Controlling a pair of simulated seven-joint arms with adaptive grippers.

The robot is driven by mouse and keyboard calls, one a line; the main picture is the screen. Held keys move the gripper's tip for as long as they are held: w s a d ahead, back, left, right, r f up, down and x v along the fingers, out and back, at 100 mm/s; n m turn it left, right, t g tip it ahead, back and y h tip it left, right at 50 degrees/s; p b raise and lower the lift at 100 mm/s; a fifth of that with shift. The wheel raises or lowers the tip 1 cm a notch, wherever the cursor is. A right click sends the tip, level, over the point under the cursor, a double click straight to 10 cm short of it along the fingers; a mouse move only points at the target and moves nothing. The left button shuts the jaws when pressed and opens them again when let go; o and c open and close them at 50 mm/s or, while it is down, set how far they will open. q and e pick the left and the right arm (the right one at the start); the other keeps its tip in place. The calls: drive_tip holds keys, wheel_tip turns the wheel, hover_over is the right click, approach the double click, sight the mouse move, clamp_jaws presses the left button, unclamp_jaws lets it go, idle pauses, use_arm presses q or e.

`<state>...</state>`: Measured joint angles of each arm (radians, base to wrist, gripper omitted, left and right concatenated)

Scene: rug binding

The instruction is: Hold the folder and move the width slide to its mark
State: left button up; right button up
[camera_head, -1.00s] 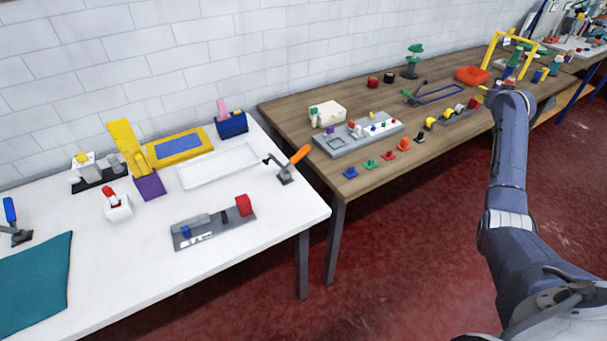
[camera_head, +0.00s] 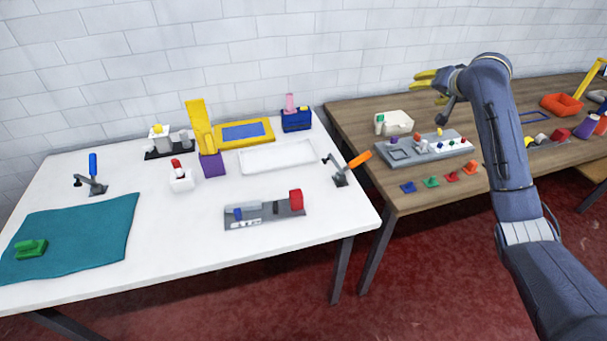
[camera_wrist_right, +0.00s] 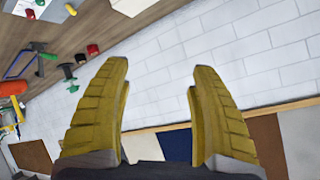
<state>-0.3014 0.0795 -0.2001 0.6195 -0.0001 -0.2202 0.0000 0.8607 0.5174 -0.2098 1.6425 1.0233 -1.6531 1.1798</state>
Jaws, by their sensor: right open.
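What looks like the folder is a grey metal plate (camera_head: 265,222) lying flat near the front right of the white table in the head view. It carries a small blue block (camera_head: 238,214) and a light grey block at its left, a small dark upright piece (camera_head: 276,208), and a red block (camera_head: 296,200) at its right end. I cannot tell which piece is the width slide, and no mark is readable. My right gripper (camera_head: 420,80), with yellow fingers, is over the back of the brown table, well away from the plate. It is open and empty in the right wrist view (camera_wrist_right: 158,100).
A toggle clamp with an orange handle (camera_head: 358,160) stands right of the plate. A white tray (camera_head: 277,157) lies behind it. A teal cloth (camera_head: 75,240) with a green object (camera_head: 30,249) covers the left. The brown table (camera_head: 425,195) holds many small parts.

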drive_tip(key=s+a+f+n+g+y, duration=0.1)
drive_tip(key=s+a+f+n+g, duration=0.15)
drive_tip(key=a, duration=0.75)
drive_tip(key=s+a+f+n+g+y, duration=0.1)
drive_tip(key=s+a+f, duration=0.25)
drive_tip(key=a, duration=0.75)
drive_tip(key=n+g+h, duration=0.2)
drive_tip(key=n+g, duration=0.2)
approach(296, 198)
drive_tip(key=shift+t, duration=0.25)
drive_tip(key=x, duration=0.9)
drive_tip(key=w+x, duration=0.1)
drive_tip(key=x, duration=0.4)
drive_tip(key=shift+w, duration=0.1)
clamp_jaws()
drive_tip(key=c, duration=0.7)
unclamp_jaws()
drive_tip(key=c, duration=0.5)
drive_tip(key=shift+c, duration=0.2)
